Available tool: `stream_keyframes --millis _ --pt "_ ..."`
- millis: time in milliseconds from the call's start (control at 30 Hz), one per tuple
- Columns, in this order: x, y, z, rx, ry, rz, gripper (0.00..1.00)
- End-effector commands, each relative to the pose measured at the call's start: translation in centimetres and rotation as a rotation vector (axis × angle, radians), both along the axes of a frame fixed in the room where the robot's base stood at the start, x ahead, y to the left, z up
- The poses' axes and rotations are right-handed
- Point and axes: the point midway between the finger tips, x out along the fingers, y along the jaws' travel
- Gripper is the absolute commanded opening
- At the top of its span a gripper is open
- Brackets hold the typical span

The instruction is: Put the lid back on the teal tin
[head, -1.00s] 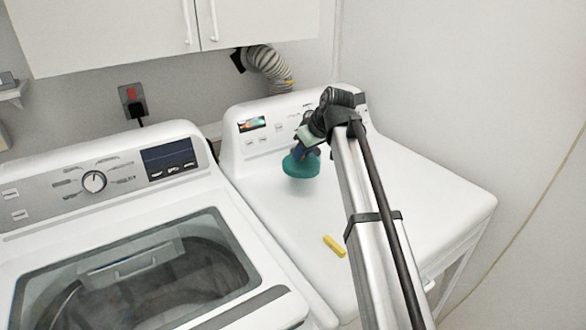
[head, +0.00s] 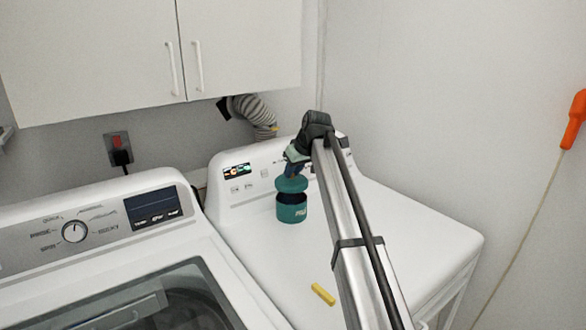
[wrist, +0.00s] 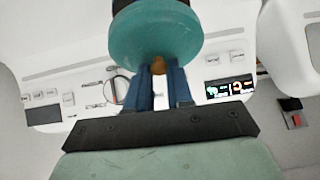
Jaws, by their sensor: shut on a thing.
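The teal tin (head: 292,211) stands upright on the white dryer top, with pale lettering on its front and a dark open mouth. The teal lid (head: 291,184) is just above the mouth, with a dark band between lid and tin at the front. My gripper (head: 293,172) is above the lid. In the wrist view the round lid (wrist: 155,42) fills the top middle, and the blue fingers of my gripper (wrist: 159,72) are shut on its small brown knob. Whether the lid touches the tin's rim at the back is hidden.
A yellow stick-like object (head: 323,294) lies nearer on the dryer top (head: 400,225). The dryer's control panel (head: 250,180) rises behind the tin. A washing machine (head: 120,240) stands at the left.

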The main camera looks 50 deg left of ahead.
Motion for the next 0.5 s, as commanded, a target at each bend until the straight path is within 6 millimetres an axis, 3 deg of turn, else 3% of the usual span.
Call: stream_keyframes --millis 500 --pt "0.0 0.0 -4.1 0.000 0.000 0.000 0.00"
